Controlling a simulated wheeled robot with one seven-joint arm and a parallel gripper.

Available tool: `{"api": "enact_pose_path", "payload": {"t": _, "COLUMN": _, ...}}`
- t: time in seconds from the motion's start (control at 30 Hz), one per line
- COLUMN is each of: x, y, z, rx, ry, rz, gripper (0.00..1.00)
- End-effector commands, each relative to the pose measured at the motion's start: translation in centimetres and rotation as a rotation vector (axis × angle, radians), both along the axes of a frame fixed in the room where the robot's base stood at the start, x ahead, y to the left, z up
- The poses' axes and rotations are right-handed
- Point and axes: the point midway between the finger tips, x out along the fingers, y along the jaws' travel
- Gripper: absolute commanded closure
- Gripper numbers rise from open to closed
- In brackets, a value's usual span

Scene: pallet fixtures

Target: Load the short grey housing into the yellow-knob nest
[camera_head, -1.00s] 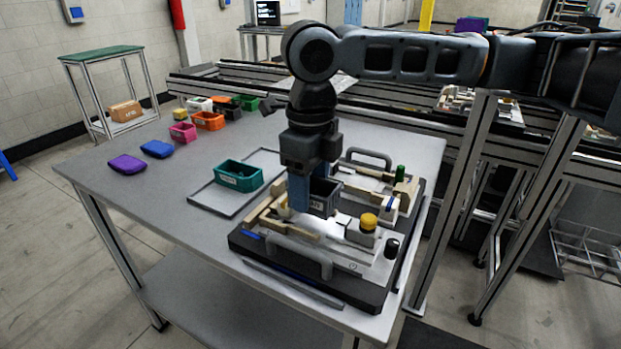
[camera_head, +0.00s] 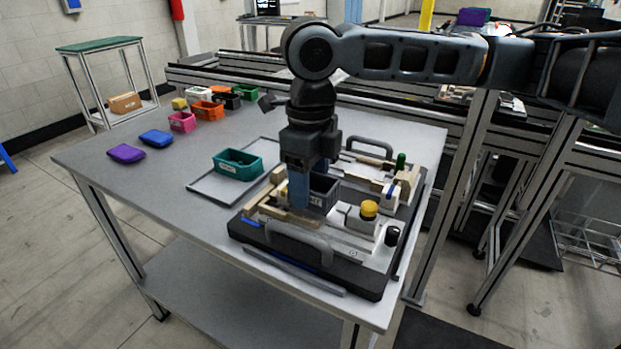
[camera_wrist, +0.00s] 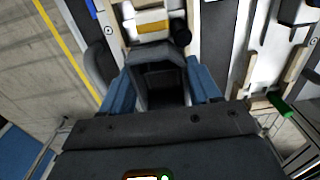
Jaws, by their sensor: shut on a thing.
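My gripper (camera_head: 311,188) points straight down with blue fingers shut on the short grey housing (camera_head: 326,190), an open-topped dark grey box. In the wrist view the housing (camera_wrist: 160,78) sits between the two blue fingers. The yellow-knob nest (camera_head: 347,222) is on the front half of the pallet fixture, with its yellow knob (camera_head: 369,208) to the right of the housing. The housing is over or in this nest between pale wooden blocks. Its underside is hidden, so I cannot tell whether it touches the floor of the nest.
The dark pallet (camera_head: 300,262) has grey handles and a black knob (camera_head: 392,236). A second nest with a green knob (camera_head: 401,161) lies behind. A teal bin (camera_head: 238,165) stands on a grey tray to the left. Purple and blue pouches lie farther left.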

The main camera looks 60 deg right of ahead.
Motion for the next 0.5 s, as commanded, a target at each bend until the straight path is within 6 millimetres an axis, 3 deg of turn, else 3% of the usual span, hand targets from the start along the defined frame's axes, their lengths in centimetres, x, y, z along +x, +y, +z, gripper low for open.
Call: {"api": "enact_pose_path", "payload": {"t": 0.5, "x": -0.01, "y": -0.01, "z": -0.58, "rx": 0.000, "ry": 0.001, "rz": 0.000, "gripper": 0.71}}
